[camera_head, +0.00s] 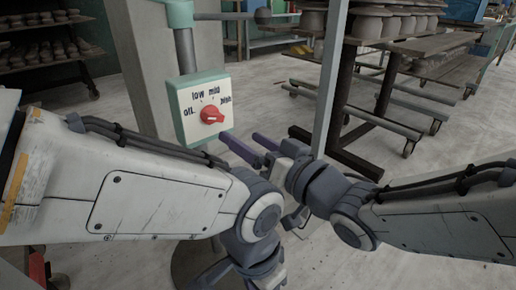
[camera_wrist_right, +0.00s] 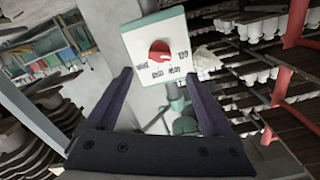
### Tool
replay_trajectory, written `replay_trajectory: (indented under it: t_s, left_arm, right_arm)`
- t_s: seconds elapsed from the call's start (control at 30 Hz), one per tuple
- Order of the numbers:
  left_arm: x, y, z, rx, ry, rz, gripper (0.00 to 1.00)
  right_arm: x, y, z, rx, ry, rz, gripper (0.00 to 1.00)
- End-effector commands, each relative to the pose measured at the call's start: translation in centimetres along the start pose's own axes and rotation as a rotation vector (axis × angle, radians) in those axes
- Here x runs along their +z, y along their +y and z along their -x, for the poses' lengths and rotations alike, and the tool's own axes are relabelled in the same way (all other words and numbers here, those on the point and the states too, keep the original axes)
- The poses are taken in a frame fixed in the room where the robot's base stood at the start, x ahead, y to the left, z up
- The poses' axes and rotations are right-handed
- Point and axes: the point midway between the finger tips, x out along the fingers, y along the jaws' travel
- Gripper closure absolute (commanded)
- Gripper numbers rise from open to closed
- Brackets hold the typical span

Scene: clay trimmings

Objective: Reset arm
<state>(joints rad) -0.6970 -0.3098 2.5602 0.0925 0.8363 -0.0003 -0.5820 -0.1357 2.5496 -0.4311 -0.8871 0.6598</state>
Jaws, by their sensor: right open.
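My right gripper (camera_head: 239,137) reaches in from the right with its two purple fingers apart and empty, just below and right of a control box (camera_head: 184,123). The white box face has a green rim, a red knob (camera_head: 212,115) and labels around it. I cannot tell for sure which label the knob points to. In the right wrist view the open fingers (camera_wrist_right: 158,73) have the box (camera_wrist_right: 142,41) and its red knob (camera_wrist_right: 159,52) ahead of them, with nothing between the fingertips. My left arm comes in from the left and bends down at the bottom middle; its fingers are out of view.
A green-topped post (camera_head: 185,50) carries the box. A thin upright metal pole (camera_head: 331,75) stands close behind my right wrist. Wheeled racks with pots (camera_head: 400,45) stand at back right, and dark shelves (camera_head: 50,45) at back left. Open concrete floor (camera_head: 275,90) lies between.

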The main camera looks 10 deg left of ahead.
Motion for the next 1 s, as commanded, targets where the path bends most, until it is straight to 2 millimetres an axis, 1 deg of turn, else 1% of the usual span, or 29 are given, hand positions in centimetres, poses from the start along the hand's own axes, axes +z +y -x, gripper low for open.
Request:
replay_trajectory:
  t_s: [0.03,0.1,0.43,0.57,0.67,0.77,0.87,0.97,1.0]
  left_arm:
    - [0.0,0.0,-0.5,0.000,0.000,0.000,0.50]
    - [0.0,0.0,-0.6,0.000,0.001,0.000,0.50]
    - [0.0,0.0,-0.5,0.000,0.001,0.000,0.50]
    - [0.0,0.0,0.4,0.000,0.000,0.000,0.50]
    - [-0.1,0.1,2.0,0.000,0.000,0.000,0.50]
    - [-0.2,0.3,4.1,0.000,0.001,0.000,0.50]
    - [-0.3,0.5,6.4,0.000,0.001,0.000,0.50]
    - [-0.5,0.6,8.8,0.000,0.001,0.000,0.50]
    - [-0.5,0.7,9.9,0.000,0.001,0.000,0.50]
  right_arm:
    - [0.1,0.1,0.2,0.000,0.003,0.001,0.15]
    - [0.1,0.0,0.3,0.001,0.001,0.002,0.15]
    - [-0.1,0.0,0.3,0.003,0.000,0.001,0.15]
    - [-0.3,0.3,0.4,0.036,-0.028,0.011,0.15]
    - [-0.4,1.2,0.8,0.113,-0.099,0.034,0.15]
    - [0.1,2.5,1.8,0.221,-0.221,0.062,0.15]
    - [0.8,3.5,3.6,0.327,-0.374,0.086,0.15]
    - [1.7,3.9,6.4,0.418,-0.562,0.101,0.15]
    - [2.1,3.8,7.8,0.447,-0.647,0.104,0.15]
